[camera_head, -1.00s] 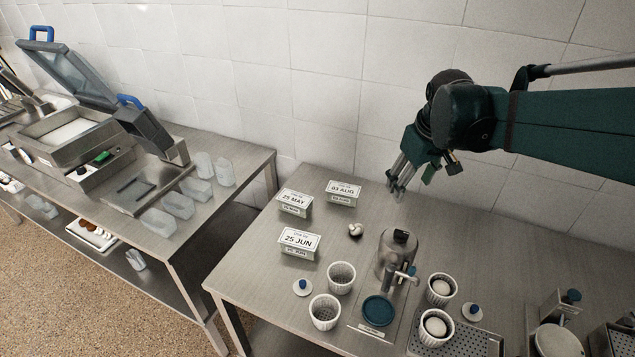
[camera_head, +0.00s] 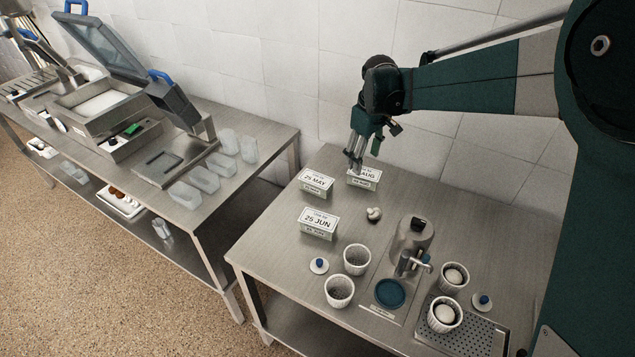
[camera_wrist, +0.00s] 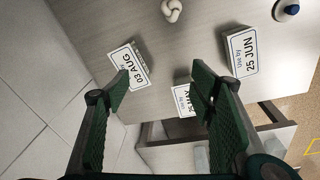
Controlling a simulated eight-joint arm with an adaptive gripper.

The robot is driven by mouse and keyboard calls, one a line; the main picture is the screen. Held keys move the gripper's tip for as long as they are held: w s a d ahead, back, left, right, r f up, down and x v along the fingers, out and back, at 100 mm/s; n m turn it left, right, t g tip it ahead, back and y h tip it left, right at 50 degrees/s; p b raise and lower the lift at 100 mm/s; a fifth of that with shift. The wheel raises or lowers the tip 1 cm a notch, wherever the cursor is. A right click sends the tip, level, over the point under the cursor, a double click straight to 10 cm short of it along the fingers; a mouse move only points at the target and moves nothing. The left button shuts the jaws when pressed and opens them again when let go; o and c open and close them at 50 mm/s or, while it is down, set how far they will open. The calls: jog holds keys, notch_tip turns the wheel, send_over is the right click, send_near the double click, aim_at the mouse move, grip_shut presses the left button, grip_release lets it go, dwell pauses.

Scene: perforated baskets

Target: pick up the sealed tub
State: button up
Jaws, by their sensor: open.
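Three small tubs with printed date lids stand on the right steel table: 03 AUG (camera_head: 368,181) at the back, 25 MAY (camera_head: 315,182) to its left and 25 JUN (camera_head: 318,222) nearer the front. My gripper (camera_head: 355,165) is open and empty, above and beside the 03 AUG tub, and hides part of its label. In the wrist view my gripper (camera_wrist: 162,88) has its fingers spread. The 03 AUG tub (camera_wrist: 127,68) lies by the left finger. The 25 MAY tub (camera_wrist: 182,98) is partly behind the right finger, and the 25 JUN tub (camera_wrist: 242,52) is beyond it.
A white knotted object (camera_head: 374,214) sits near the tubs. Perforated baskets (camera_head: 339,292), a blue round pad (camera_head: 390,293) and a metal device (camera_head: 412,240) stand to the front right. Clear tubs (camera_head: 204,179) sit on the left table. The tiled wall is close behind.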

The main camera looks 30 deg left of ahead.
aim_at(316, 179)
jog(key=a+f+n, duration=0.1)
jog(key=a+f, duration=0.2)
jog(key=a, duration=0.2)
jog(key=s+a+f+n+p, duration=0.1)
jog(key=a+f, duration=0.3)
jog(key=a, duration=0.2)
jog(key=a+f+n+g+p, duration=0.1)
jog(key=a+f, duration=0.2)
jog(key=a, duration=0.2)
jog(key=shift+s+a+f+n+h, duration=0.3)
jog(key=shift+s+f+h, duration=0.05)
jog(key=shift+h, duration=0.05)
jog(key=shift+f, duration=1.3)
jog(key=shift+f, duration=2.6)
jog(key=c, duration=1.1)
